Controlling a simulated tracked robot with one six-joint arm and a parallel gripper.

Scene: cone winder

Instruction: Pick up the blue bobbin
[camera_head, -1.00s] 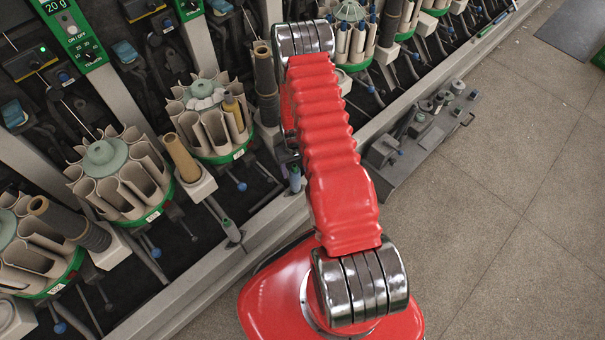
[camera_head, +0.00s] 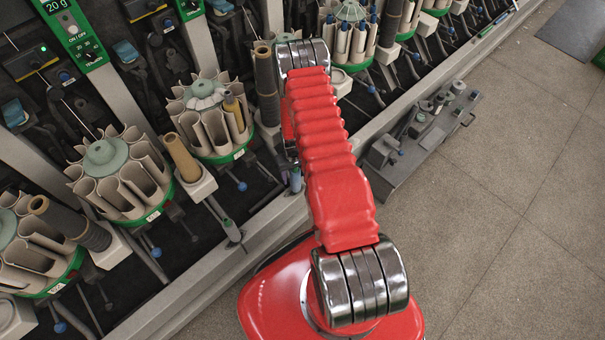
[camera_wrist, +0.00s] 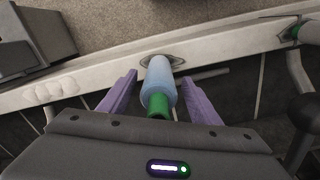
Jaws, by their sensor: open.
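The blue bobbin (camera_wrist: 159,75) is a pale blue cylinder with a green end (camera_wrist: 158,105), standing at the rail in the wrist view. My gripper (camera_wrist: 160,80) is open, with one purple finger on each side of the bobbin and a visible gap to both. In the head view, a small part of the blue bobbin (camera_head: 295,181) shows beside the rail, left of my red arm. My gripper is mostly hidden behind the arm there.
The pale rail (camera_head: 265,218) runs along the machine's front. Winding units with paper-cone magazines (camera_head: 118,180) crowd the left. Another bobbin (camera_head: 231,230) with a green end stands farther along the rail.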

